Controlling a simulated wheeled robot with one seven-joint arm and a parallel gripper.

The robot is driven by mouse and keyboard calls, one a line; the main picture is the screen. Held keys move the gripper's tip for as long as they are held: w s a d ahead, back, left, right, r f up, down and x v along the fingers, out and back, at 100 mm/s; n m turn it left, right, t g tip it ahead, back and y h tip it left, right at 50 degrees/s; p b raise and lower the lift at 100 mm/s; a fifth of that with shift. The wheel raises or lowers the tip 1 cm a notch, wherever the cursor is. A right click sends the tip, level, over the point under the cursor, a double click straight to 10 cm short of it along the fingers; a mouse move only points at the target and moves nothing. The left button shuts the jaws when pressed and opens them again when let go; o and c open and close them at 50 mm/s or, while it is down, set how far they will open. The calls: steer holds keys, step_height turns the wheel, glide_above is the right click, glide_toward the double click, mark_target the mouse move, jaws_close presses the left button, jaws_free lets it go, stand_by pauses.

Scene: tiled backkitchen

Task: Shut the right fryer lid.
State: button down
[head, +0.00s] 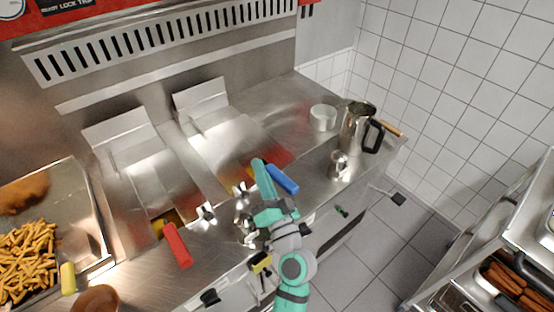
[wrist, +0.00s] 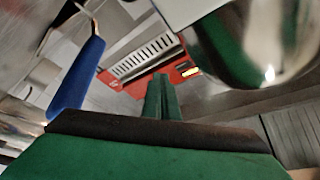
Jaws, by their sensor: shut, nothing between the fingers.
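The right fryer has a bright steel lid panel (head: 225,150) that reaches from its white back plate (head: 201,97) toward the counter front. A red-orange patch shows at the panel's right front edge; I cannot tell the panel's exact tilt. My gripper (head: 262,168) is shut and empty, with its teal fingers at the front right of this fryer, just left of the blue basket handle (head: 282,180). In the wrist view the shut fingers (wrist: 162,95) point toward the red hood, with the blue handle (wrist: 78,75) at left. The lid is not clearly identifiable there.
The left fryer panel (head: 150,180) and a red handle (head: 177,245) are to the left. A steel jug (head: 354,128), a white round container (head: 323,117) and a small steel cup (head: 338,164) stand right. Fries (head: 30,255) lie far left.

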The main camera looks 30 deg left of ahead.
steer(key=shift+s+a+f, duration=0.1)
steer(key=shift+s+f, duration=0.1)
steer(key=shift+f, duration=0.15)
stand_by(0.3)
steer(key=s+d, duration=0.4)
steer(key=d, duration=0.4)
steer(key=shift+s+d, duration=0.15)
steer(key=shift+d, duration=0.2)
